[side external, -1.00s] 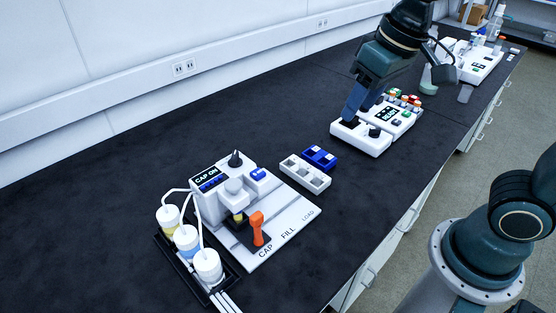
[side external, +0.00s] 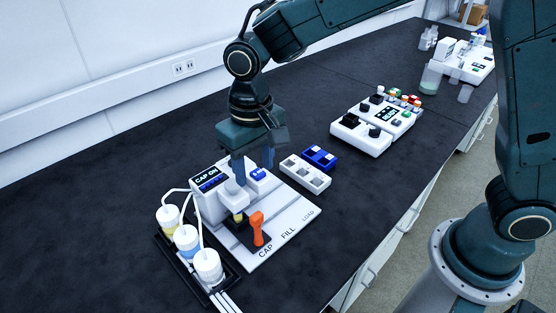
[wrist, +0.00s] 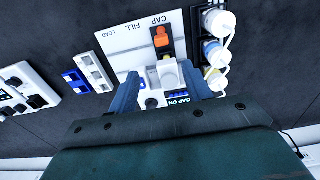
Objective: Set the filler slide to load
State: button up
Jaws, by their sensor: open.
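The filler (side external: 296,216) is a white base plate marked CAP, FILL and LOAD, with a white head unit whose display (side external: 208,178) reads CAP ON. Its slide, a dark carriage with an orange handle (side external: 257,228), stands at the CAP end. The orange handle also shows in the wrist view (wrist: 161,38). A small vial with a yellowish band (side external: 238,217) sits by the carriage under the head. My gripper (side external: 254,168) is open and empty, pointing down above the back of the filler. In the wrist view its two fingers (wrist: 165,98) flank the head unit, apart from the handle.
Three capped bottles (side external: 186,238) with tubes stand in a black tray left of the filler. White (side external: 305,174) and blue (side external: 320,157) racks lie to its right. A white device with vials (side external: 362,137) stands farther back. The front left of the bench is clear.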

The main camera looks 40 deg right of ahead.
aim_at(256, 215)
jog(key=shift+a+f, duration=0.2)
jog(key=shift+f, duration=0.1)
jog(key=shift+f, duration=6.85)
jog(key=shift+c, duration=0.2)
grip_shut()
